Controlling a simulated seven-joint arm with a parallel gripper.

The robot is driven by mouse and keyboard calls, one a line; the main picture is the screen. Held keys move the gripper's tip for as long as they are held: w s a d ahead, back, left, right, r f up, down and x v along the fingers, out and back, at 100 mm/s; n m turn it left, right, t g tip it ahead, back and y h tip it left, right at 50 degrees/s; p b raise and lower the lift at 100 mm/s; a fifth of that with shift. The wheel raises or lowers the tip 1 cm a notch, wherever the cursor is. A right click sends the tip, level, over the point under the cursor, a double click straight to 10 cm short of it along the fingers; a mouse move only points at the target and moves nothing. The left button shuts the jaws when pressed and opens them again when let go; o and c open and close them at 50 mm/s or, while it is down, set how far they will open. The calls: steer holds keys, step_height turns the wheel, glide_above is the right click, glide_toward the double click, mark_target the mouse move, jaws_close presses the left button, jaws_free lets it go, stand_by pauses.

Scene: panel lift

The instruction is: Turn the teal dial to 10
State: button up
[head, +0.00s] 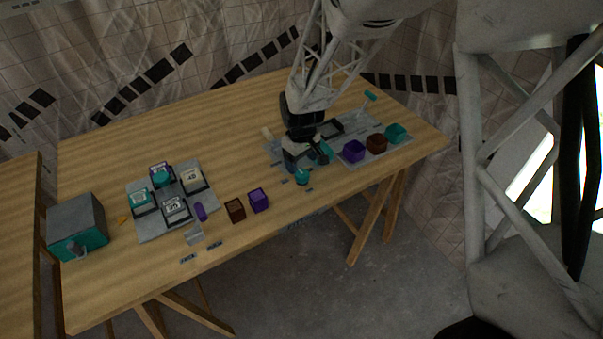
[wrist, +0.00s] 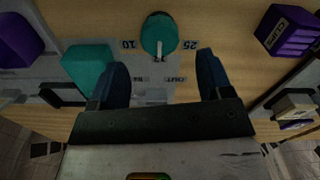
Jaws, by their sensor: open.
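The teal dial (wrist: 158,32) is at the top middle of the wrist view, with a pale pointer mark on its lower part. Printed numbers flank it, 10 (wrist: 129,44) on the left and 25 (wrist: 190,44) on the right, both upside down. The mark points down the picture, between the two numbers. In the head view the dial (head: 303,177) is near the table's front edge. My gripper (wrist: 163,62) is open and empty. Its fingertips are left and right of the dial, lower in the wrist view, and do not appear to touch it.
A teal block (wrist: 88,68) is close beside the left finger, with a purple block (wrist: 20,38) beyond. A purple box marked CLIPS (wrist: 287,32) is at the right. In the head view, a grey tray with labelled holders (head: 147,232) and a grey-teal box (head: 77,225) are left.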

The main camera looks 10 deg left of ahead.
mark_target(302, 173)
steer(key=shift+f, duration=2.9)
steer(key=c, duration=0.9)
steer(key=shift+m, duration=0.3)
steer(key=m, duration=1.1)
steer(key=shift+d, duration=0.1)
steer(key=shift+m, duration=0.3)
